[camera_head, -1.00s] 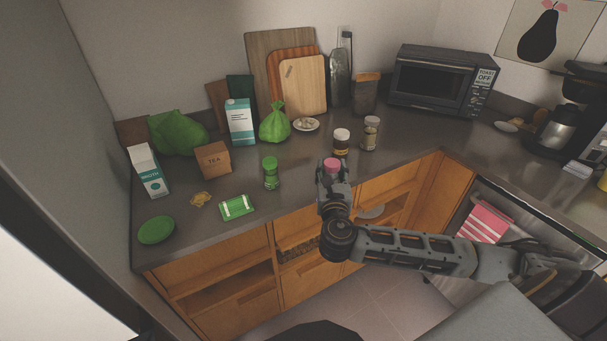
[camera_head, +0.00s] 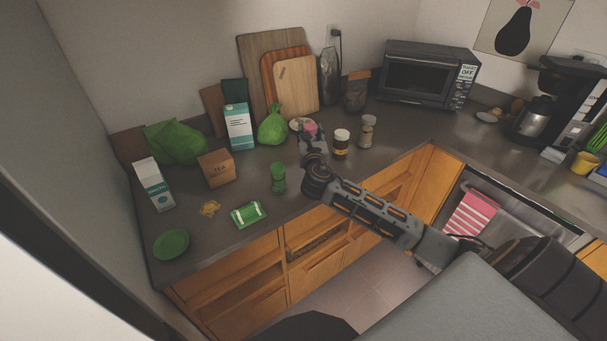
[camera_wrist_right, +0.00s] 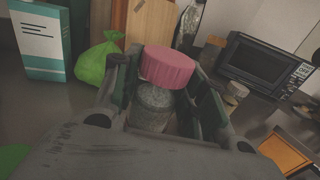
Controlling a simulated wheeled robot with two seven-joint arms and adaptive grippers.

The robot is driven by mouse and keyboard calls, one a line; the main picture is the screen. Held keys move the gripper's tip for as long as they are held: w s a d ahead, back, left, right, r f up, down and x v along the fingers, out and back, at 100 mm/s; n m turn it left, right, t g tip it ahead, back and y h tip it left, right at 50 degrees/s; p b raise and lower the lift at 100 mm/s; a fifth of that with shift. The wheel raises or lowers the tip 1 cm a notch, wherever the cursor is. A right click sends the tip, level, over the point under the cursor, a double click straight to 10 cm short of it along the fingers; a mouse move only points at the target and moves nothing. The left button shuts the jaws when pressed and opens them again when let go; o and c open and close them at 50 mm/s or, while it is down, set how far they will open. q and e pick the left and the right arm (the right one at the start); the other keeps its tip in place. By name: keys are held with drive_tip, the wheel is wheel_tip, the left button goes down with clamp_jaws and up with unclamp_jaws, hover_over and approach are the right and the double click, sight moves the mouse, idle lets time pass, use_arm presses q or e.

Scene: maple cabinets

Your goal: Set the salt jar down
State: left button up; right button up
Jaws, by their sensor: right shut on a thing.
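The salt jar has a pink lid and a clear, greyish body, and it stands upright between the fingers in the right wrist view (camera_wrist_right: 168,68). In the head view its pink lid (camera_head: 311,128) shows just above my right gripper (camera_head: 312,140), which is shut on it. The gripper is over the counter (camera_head: 235,186), left of a brown jar with a white lid (camera_head: 341,144). The jar's base is hidden, so I cannot tell whether it touches the counter. My left gripper is not in view.
A green-lidded jar (camera_head: 278,178) stands at the front left of the gripper. Another spice jar (camera_head: 367,131) stands to the right.

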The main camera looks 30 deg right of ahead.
drive_tip(key=shift+d, duration=0.1)
drive_tip(key=shift+f, duration=0.55)
wheel_tip(320, 180, down, 4)
drive_tip(key=shift+f, duration=0.15)
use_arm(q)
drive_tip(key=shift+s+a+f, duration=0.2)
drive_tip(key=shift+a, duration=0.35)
use_arm(e)
drive_tip(key=shift+f, duration=0.4)
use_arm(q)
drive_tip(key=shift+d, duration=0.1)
